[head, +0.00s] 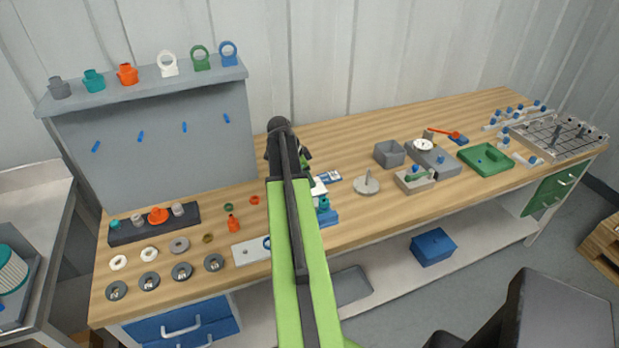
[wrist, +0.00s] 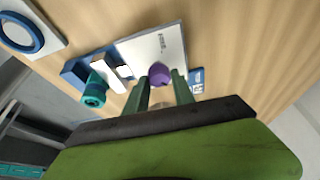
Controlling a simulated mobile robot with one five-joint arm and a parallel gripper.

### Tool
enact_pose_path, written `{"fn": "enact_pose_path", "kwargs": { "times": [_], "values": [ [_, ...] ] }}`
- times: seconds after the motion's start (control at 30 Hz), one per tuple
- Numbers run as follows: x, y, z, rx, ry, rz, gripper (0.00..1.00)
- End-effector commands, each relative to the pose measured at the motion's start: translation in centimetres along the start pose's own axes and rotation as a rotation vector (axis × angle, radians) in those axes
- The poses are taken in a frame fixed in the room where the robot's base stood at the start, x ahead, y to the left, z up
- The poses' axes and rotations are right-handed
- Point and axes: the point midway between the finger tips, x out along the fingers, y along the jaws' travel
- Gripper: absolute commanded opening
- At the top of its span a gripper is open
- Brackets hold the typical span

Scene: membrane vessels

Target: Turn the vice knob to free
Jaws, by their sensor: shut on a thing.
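In the wrist view a purple knob (wrist: 159,74) stands on a white plate (wrist: 172,45) with small dark print. The two green fingers of my gripper (wrist: 161,84) are on either side of the knob and shut on it. Beside the plate is a blue vice (wrist: 76,72) with a pale bar and a teal fitting (wrist: 95,92). In the head view the blue vice (head: 328,217) shows just right of my green arm. My gripper (head: 304,155) is mostly behind the arm there, and the knob is hidden. I cannot read which way the knob is turned.
A grey disc with a post (head: 366,183) and a grey bin (head: 389,154) stand right of my arm. A white plate with a blue ring (head: 251,250) lies left of it. A rack (head: 160,150) stands back left. The bench behind my gripper is clear.

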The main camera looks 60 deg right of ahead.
Motion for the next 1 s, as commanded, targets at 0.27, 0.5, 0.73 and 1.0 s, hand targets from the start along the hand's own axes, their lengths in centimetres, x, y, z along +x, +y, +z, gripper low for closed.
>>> {"fn": "enact_pose_path", "kwargs": {
  "times": [0.27, 0.5, 0.73, 1.0],
  "values": [
    [-0.11, 0.42, 0.38, -0.087, -0.003, -0.037, 0.00],
    [-0.10, 0.71, 0.50, -0.263, -0.007, -0.108, 0.00],
    [-0.05, 0.92, 0.43, -0.465, -0.008, -0.189, 0.00],
    [0.01, 1.02, 0.28, -0.700, -0.009, -0.288, 0.00]
  ]
}}
